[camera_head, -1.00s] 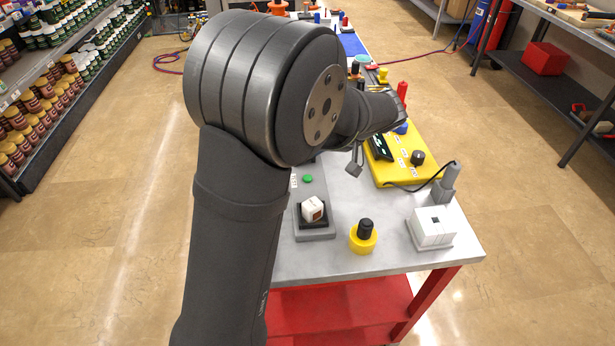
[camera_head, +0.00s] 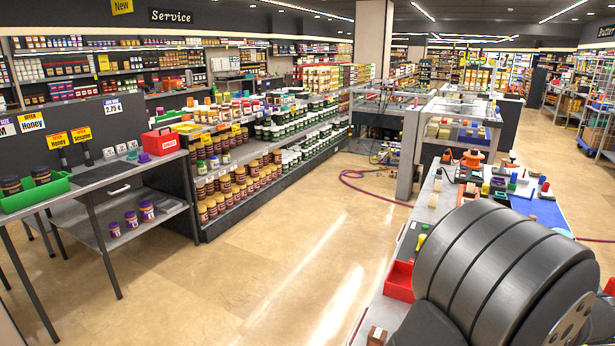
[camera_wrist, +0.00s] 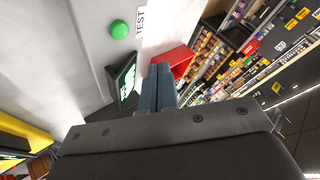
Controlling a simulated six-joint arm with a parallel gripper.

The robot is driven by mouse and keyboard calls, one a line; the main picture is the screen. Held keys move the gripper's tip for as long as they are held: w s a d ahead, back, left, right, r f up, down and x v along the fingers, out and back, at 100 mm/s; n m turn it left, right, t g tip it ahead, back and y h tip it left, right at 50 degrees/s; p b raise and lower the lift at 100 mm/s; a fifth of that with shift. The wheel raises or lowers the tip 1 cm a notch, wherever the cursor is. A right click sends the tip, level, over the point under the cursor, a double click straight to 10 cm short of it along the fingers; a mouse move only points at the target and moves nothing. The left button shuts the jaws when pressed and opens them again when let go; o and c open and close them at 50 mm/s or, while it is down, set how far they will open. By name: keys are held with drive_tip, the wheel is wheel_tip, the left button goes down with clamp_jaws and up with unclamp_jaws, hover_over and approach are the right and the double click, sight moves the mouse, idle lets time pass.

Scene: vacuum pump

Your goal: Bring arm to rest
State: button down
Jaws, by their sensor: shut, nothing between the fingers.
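My arm's large dark joint (camera_head: 500,262) fills the lower right of the head view. My gripper is hidden in that view. In the wrist view my gripper (camera_wrist: 158,80) shows its two blue-grey fingers closed together, with nothing between them. They point at a region beside a dark display with green characters (camera_wrist: 126,77) and a red bin (camera_wrist: 179,60). A round green button (camera_wrist: 119,30) sits on a grey panel beside a TEST label (camera_wrist: 140,21). I cannot tell the exact gap between the fingertips and these things.
The workbench (camera_head: 379,316) runs along the right, carrying a red bin (camera_head: 400,281), a blue mat (camera_head: 540,208) and several small parts. Open floor (camera_head: 280,270) lies between.

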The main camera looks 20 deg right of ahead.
wheel_tip(320, 180, up, 4)
drive_tip(key=shift+f, duration=0.1)
idle(0.4)
